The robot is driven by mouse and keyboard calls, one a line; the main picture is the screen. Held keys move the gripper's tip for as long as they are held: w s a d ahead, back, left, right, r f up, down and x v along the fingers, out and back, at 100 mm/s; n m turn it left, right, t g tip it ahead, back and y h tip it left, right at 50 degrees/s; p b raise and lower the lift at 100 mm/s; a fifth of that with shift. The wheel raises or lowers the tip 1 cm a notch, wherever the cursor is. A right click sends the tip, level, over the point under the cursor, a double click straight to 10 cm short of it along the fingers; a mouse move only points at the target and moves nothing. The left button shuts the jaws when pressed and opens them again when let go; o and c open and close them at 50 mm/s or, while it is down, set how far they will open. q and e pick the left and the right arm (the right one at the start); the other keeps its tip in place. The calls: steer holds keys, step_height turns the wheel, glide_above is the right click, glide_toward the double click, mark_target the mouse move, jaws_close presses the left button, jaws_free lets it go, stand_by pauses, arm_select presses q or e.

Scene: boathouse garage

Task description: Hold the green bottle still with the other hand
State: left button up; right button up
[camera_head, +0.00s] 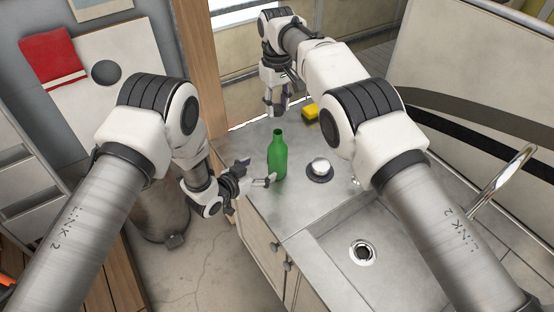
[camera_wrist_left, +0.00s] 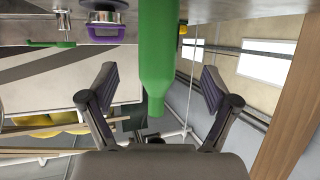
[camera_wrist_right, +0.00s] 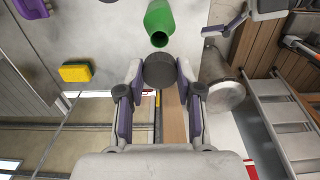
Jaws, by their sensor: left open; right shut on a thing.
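The green bottle (camera_head: 278,158) stands upright on the metal counter, its mouth open at the top. My left gripper (camera_head: 258,172) is open beside the bottle. In the left wrist view the bottle (camera_wrist_left: 157,60) shows between the two spread fingers, with a gap on each side. My right gripper (camera_head: 277,108) is raised beyond the bottle, over the far counter edge. It is shut on a dark grey round thing (camera_wrist_right: 159,71), best seen in the right wrist view. There the bottle's open mouth (camera_wrist_right: 159,39) shows just past the held thing.
A yellow sponge (camera_head: 311,115) lies near the counter's far edge. A small white-topped round thing on a dark base (camera_head: 319,170) stands right of the bottle. The sink (camera_head: 345,228) with its drain and tap is at the right. The counter's front edge is close to my left gripper.

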mark_target(272, 163)
arm_select(q)
steer(key=x, duration=0.9)
steer(key=shift+w+d+f, duration=0.15)
steer(key=shift+w+d, duration=0.05)
steer(key=shift+d, duration=0.05)
arm_select(e)
steer(key=shift+d, duration=0.1)
arm_select(q)
jaws_close()
arm_select(e)
steer(key=shift+d+f, duration=0.1)
steer(key=shift+f, duration=2.35)
arm_select(q)
steer(key=shift+s, duration=0.1)
arm_select(e)
steer(key=shift+f, duration=0.9)
steer(key=shift+f, duration=0.55)
